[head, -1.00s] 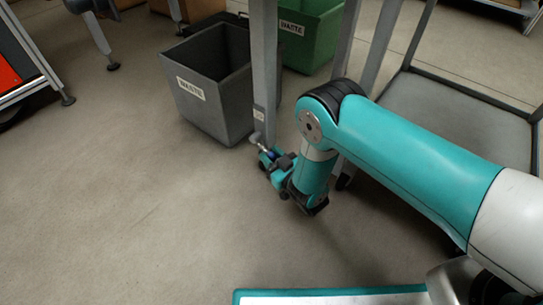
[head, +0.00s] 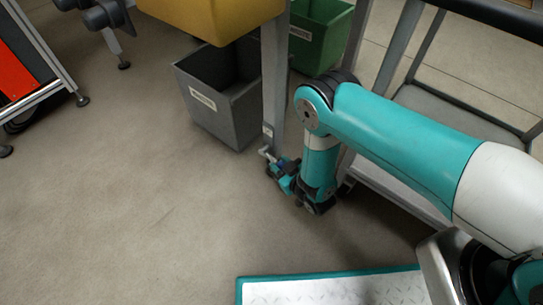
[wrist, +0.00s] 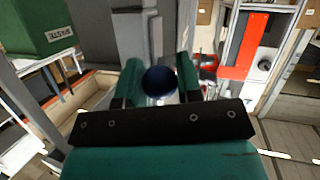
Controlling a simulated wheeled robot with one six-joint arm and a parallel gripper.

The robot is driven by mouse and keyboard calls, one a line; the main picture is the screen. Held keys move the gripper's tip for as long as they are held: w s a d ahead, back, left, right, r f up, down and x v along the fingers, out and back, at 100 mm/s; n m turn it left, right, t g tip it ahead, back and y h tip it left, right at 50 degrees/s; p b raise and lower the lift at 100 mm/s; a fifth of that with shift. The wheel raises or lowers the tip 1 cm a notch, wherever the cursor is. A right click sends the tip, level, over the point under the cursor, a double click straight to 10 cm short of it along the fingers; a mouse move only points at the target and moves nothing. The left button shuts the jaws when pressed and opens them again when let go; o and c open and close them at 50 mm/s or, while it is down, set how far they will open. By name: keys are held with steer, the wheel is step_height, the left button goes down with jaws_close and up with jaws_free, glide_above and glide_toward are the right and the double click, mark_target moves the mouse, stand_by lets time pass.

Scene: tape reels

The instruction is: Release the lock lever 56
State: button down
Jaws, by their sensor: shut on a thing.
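The lock lever (head: 265,150) is a small pale metal arm low on a grey post, just below a small light tag (head: 268,130) whose print is too small to read. My gripper (head: 273,164) is down at the lever, close to the floor. In the wrist view, a dark blue round knob (wrist: 159,84) sits between the two teal fingers of my gripper (wrist: 159,70), which are shut on it. The knob hides most of the lever behind it in that view.
A grey waste bin (head: 222,112) stands left of the post, and a green bin (head: 322,38) stands behind. A yellow container (head: 215,18) hangs over the grey bin. The floor (head: 120,210) at left is clear.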

steer(key=shift+s+r+g+h+p, duration=0.2)
steer(key=shift+r+g+h+p, duration=0.45)
steer(key=shift+p, duration=0.95)
steer(key=shift+d+r, duration=0.1)
steer(key=shift+d, duration=0.05)
steer(key=shift+g+p, duration=0.35)
steer(key=shift+p, duration=0.15)
steer(key=shift+h, duration=0.25)
steer(key=c, duration=0.8)
jaws_free()
